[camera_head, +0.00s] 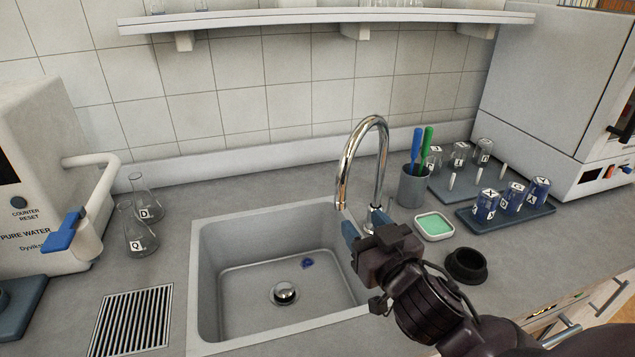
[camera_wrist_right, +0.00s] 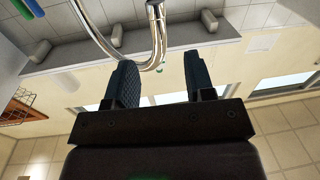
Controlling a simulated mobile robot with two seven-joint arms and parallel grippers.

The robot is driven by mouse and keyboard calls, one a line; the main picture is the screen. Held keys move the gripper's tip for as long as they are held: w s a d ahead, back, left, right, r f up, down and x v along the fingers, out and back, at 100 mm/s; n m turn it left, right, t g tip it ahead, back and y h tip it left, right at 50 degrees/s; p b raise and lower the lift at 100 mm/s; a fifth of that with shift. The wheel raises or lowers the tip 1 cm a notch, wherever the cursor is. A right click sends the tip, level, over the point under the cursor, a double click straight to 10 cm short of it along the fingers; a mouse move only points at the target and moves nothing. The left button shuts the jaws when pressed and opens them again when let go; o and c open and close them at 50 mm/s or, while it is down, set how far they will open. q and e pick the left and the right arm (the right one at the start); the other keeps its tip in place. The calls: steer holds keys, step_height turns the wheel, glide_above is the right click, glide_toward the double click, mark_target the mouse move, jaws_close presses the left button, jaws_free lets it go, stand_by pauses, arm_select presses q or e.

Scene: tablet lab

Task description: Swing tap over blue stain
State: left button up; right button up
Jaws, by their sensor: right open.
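The chrome tap (camera_head: 350,165) stands at the right back of the grey sink (camera_head: 215,270); its curved spout hangs over the sink's right side. A small dark blue stain (camera_head: 307,263) lies on the sink floor, left of the spout end and beside the drain (camera_head: 284,293). My right gripper (camera_head: 362,226) is open beside the lower spout, at the sink's right edge. In the right wrist view the spout (camera_wrist_right: 157,40) shows between the two separated fingers (camera_wrist_right: 163,82); I cannot tell whether they touch it. My left gripper is not in view.
Right of the tap are a cup (camera_head: 412,188) with blue and green tools, a green sponge dish (camera_head: 434,226), a black ring (camera_head: 466,265) and a tray of blue-filled beakers (camera_head: 520,218). Flasks (camera_head: 138,238) and a water machine (camera_head: 40,180) stand left. A shelf (camera_head: 320,17) hangs above.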

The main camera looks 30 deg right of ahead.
mark_target(343, 198)
steer(key=shift+m, duration=0.5)
steer(key=w, duration=0.2)
steer(key=w+d+p, duration=0.1)
steer(key=w, duration=0.5)
steer(key=shift+w+d, duration=0.2)
steer(key=shift+d, duration=0.05)
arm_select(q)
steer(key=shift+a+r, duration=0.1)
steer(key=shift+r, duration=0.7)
arm_select(e)
steer(key=shift+w+d+f, duration=0.1)
steer(key=shift+w, duration=0.65)
steer(key=shift+c, duration=0.8)
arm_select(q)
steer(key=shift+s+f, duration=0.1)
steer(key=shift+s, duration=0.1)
arm_select(e)
jaws_close()
